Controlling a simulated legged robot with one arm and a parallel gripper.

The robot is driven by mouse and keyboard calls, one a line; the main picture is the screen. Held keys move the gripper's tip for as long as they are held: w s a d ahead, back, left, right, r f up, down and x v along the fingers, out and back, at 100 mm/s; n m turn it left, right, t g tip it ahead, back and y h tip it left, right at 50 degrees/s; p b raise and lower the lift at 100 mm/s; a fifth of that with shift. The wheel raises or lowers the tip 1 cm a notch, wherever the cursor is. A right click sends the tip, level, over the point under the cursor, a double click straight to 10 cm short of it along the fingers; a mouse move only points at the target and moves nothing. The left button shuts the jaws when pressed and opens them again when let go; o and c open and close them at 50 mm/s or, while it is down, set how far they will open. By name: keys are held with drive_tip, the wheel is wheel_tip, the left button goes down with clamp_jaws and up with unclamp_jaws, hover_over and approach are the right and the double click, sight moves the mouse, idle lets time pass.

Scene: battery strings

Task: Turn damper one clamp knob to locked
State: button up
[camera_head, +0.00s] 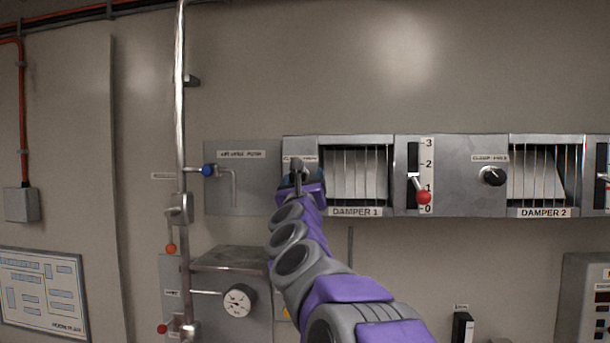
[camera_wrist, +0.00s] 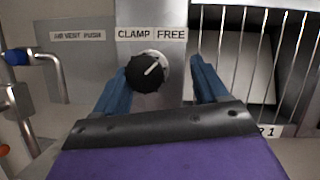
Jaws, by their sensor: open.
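The damper one clamp knob (camera_wrist: 147,71) is a round black knob with a white pointer line, under a label (camera_wrist: 151,34) reading "CLAMP FREE" in the wrist view. Its pointer slants up and to the right. My gripper (camera_wrist: 168,75) is open, with a blue finger at each side. The knob shows between the fingers, closer to the left one; I cannot tell whether they touch. In the head view my gripper (camera_head: 298,172) hides this knob. The Damper 1 grille (camera_head: 356,174) with thin vertical bars is right of it.
A lever with a red ball (camera_head: 424,197) stands right of Damper 1. A second clamp knob (camera_head: 493,176) sits by Damper 2 (camera_head: 543,172). A blue valve handle (camera_head: 209,170) and a vertical pipe (camera_head: 180,90) are at the left.

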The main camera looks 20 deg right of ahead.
sight(291, 176)
drive_tip(key=shift+w+a+r, duration=0.2)
drive_tip(key=shift+w+a, duration=0.25)
drive_tip(key=shift+a, duration=0.15)
drive_tip(key=shift+w+a+r, duration=0.15)
drive_tip(key=shift+w+a, duration=0.25)
drive_tip(key=shift+a, duration=0.15)
drive_tip(key=shift+s+a+r, duration=0.1)
drive_tip(key=shift+s+d, duration=0.15)
drive_tip(key=shift+d, duration=0.9)
drive_tip(key=shift+c, duration=0.6)
drive_tip(key=c, duration=0.3)
drive_tip(key=shift+w+a, duration=0.2)
drive_tip(key=shift+a, duration=0.15)
drive_tip(key=c, duration=0.3)
drive_tip(key=shift+s, duration=0.1)
drive_tip(key=c, duration=0.3)
